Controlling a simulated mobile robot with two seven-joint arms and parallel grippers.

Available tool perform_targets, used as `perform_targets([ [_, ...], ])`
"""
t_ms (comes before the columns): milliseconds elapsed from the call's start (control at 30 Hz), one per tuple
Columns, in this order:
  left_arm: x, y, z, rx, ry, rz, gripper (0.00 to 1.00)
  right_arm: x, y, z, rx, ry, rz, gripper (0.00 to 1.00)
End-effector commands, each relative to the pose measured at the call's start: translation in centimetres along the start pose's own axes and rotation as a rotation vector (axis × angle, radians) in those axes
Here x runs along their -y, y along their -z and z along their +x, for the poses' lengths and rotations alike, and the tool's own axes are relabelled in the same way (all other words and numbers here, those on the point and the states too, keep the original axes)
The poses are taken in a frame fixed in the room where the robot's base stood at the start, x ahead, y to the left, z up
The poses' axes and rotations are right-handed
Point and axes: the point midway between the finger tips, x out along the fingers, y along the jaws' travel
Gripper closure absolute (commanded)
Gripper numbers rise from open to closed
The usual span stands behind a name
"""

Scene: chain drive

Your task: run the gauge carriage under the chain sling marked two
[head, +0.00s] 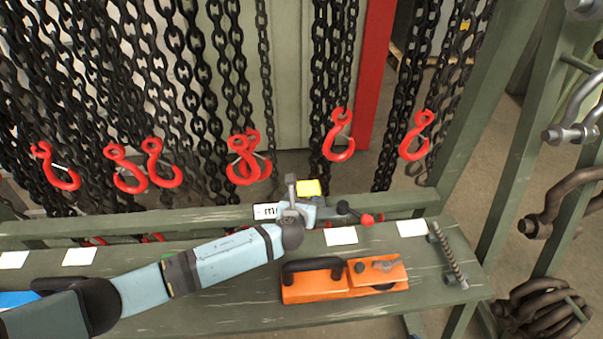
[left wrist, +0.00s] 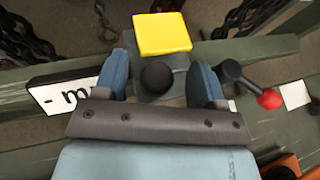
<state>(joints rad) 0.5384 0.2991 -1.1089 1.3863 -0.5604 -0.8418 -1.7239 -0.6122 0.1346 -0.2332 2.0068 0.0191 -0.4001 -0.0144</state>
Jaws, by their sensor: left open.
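What appears to be the gauge carriage is a grey-green block (left wrist: 178,85) with a yellow plate (left wrist: 163,34) and a black knob (left wrist: 157,77). The yellow plate also shows in the head view (head: 309,187), by the rail behind the bench. My left gripper (left wrist: 162,84) is open, one blue finger on each side of the knob; contact cannot be told. In the head view it hides most of the carriage. Chain slings with red hooks (head: 340,137) hang behind the rail. I cannot make out a sling marked two. My right gripper is not in view.
A black lever with a red ball (left wrist: 270,99) sticks out right of the carriage. A white plate with dark lettering (left wrist: 66,88) is at its left. White cards (head: 341,236) and an orange tool (head: 330,282) lie on the green bench (head: 230,300). Shackles (head: 572,135) hang at right.

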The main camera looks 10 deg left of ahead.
Motion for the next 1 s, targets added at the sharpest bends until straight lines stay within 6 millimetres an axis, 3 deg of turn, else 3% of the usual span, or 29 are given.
perform_targets([
  [600, 0.0, -13.7, -5.6, 0.003, 0.001, 0.001, 0.36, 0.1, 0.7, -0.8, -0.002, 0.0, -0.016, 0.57],
  [800, 0.0, -16.3, -6.7, 0.002, 0.0, 0.001, 0.36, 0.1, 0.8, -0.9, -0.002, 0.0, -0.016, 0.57],
  [1000, 0.0, -17.2, -7.1, 0.0, 0.0, 0.001, 0.36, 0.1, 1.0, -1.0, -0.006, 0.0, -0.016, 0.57],
])
